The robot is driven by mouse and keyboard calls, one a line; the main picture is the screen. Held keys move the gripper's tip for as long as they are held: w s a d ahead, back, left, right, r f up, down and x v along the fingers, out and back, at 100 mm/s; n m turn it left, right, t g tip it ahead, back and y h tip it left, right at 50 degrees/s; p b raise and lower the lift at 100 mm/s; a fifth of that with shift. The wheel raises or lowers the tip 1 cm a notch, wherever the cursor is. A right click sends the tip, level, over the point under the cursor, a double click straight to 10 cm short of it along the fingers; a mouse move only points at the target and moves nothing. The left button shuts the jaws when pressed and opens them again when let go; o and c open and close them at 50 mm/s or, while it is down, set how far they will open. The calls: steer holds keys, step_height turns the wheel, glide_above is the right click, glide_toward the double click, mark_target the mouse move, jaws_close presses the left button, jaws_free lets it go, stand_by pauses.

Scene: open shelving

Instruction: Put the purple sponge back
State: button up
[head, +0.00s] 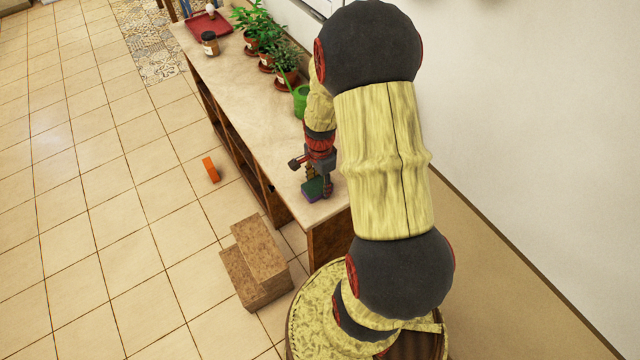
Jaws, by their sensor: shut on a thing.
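The purple sponge (313,193) is at the near end of the shelving unit's top, with a green layer showing along one side. My gripper (318,183) points down over it and is shut on it. The sponge is at or just above the countertop (265,120); I cannot tell whether it touches. My arm hides part of the counter's right side behind the gripper.
Potted plants (268,40) and a green watering can (300,99) stand along the wall. A jar (210,43) and a red tray (207,27) are at the far end. An orange block (211,169) and brown steps (257,262) are on the floor.

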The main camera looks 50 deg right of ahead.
mark_target(320, 183)
steer(key=o, duration=1.1)
steer(key=shift+f, duration=0.1)
steer(key=w+a+r+n+t+p, duration=0.1)
steer(key=a+r+n, duration=0.15)
steer(key=r, duration=0.75)
steer(key=w+a+r+n+p, duration=0.1)
steer(key=a+r+n+p, duration=0.15)
steer(key=r, duration=0.75)
steer(key=s+a+r+n+t, duration=0.1)
steer(key=s+a+r+n, duration=0.2)
steer(key=a+r+n, duration=0.2)
steer(key=s+a+r+n+t, duration=0.2)
steer(key=s+a+r+n, duration=0.1)
steer(key=a+r+n, duration=0.2)
steer(key=s+a+r+n+t+b, duration=0.1)
steer(key=s+a+r+n, duration=0.2)
steer(key=a+r+n, duration=0.2)
steer(key=shift+s+a+r+n+t, duration=0.15)
steer(key=shift+a+r+n, duration=0.1)
steer(key=shift+a, duration=0.7)
steer(key=shift+s+a+r+n+t, duration=0.15)
steer(key=shift+a+r, duration=0.1)
steer(key=shift+a, duration=0.7)
steer(key=shift+w, duration=0.1)
